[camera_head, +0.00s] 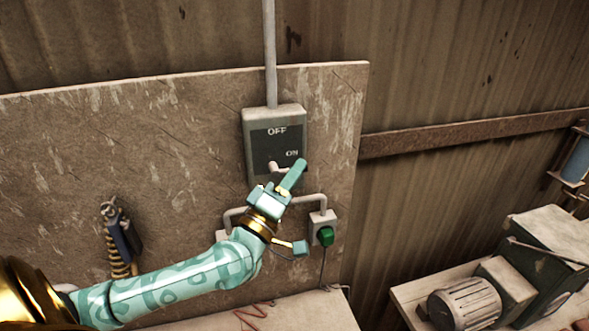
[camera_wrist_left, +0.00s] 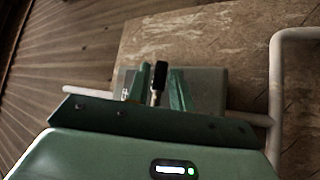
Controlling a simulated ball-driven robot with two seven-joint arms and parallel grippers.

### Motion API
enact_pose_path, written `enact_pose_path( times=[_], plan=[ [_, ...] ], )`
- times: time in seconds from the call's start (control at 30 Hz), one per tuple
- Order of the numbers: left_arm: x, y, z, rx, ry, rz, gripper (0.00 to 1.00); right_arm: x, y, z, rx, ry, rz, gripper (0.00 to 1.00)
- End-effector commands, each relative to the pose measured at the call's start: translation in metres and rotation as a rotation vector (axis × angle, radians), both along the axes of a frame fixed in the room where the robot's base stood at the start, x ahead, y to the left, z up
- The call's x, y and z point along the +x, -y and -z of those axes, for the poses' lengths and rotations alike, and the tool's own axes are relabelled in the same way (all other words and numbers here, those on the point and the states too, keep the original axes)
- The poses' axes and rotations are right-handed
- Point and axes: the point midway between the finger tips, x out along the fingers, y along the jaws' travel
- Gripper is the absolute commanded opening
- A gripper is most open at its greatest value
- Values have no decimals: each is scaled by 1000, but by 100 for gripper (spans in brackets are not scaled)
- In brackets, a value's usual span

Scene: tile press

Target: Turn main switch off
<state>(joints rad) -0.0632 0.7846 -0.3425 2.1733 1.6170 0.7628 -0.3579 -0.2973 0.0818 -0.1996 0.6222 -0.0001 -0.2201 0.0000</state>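The main switch is a grey box (camera_head: 274,116) on the wall board, with a dark plate marked OFF above and ON below. Its lever (camera_head: 274,166) is down by the ON mark. My left gripper (camera_head: 291,176) is at the lower part of the box, right at the lever. In the left wrist view the lever's black handle (camera_wrist_left: 159,76) stands between the two green fingers, with small gaps beside it, so the gripper (camera_wrist_left: 158,88) looks open around it. The head view partly hides the lever behind the fingers. My right gripper is in neither view.
A grey conduit (camera_head: 270,50) runs up from the box. A small box with a green plug (camera_head: 325,236) sits below right. A dark blue tool with a coiled cord (camera_head: 122,240) hangs at left. Machinery with a motor (camera_head: 464,303) stands at lower right.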

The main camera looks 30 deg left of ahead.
Motion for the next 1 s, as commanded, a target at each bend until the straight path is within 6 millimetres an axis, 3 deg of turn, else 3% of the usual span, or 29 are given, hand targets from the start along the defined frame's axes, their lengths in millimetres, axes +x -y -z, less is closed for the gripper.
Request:
enact_pose_path(
  times=[0.27,0.37,0.73,1.0],
  plan=[
    [2,0,-1,0,0,0,22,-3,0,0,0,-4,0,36],
    [2,0,-1,0,0,0,0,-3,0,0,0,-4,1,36],
    [2,0,0,-19,21,0,0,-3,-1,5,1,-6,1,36],
    [2,1,-1,-112,129,0,0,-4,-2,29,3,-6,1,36]
  ],
)
